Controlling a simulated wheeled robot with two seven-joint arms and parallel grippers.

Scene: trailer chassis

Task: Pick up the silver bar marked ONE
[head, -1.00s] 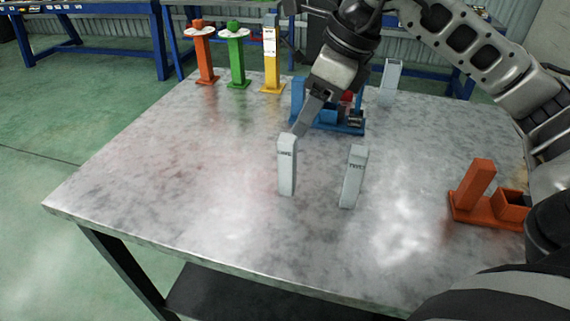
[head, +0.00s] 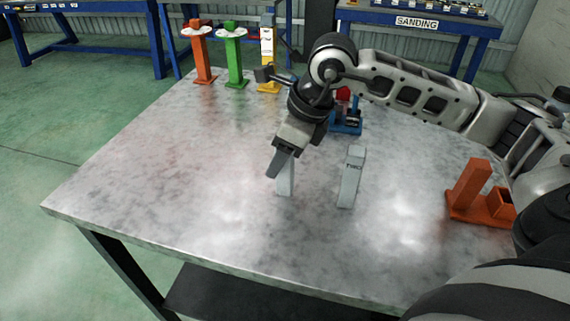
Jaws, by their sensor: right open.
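A silver bar (head: 286,183) stands upright on the metal table; its upper part and marking are hidden behind my right gripper. A second silver bar (head: 350,180) stands upright to its right, with a small dark marking near its top that looks like TWO. My right gripper (head: 279,163) is open and points down at the top of the left bar, its fingers overlapping it in the picture. I cannot tell whether the fingers touch the bar. My left gripper is not in view.
An orange holder (head: 468,196) stands on the right of the table (head: 170,190). A blue holder (head: 347,124) is partly behind my right arm. Orange (head: 203,60), green (head: 234,62) and yellow (head: 267,84) stands line the back edge. The table's left and front are clear.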

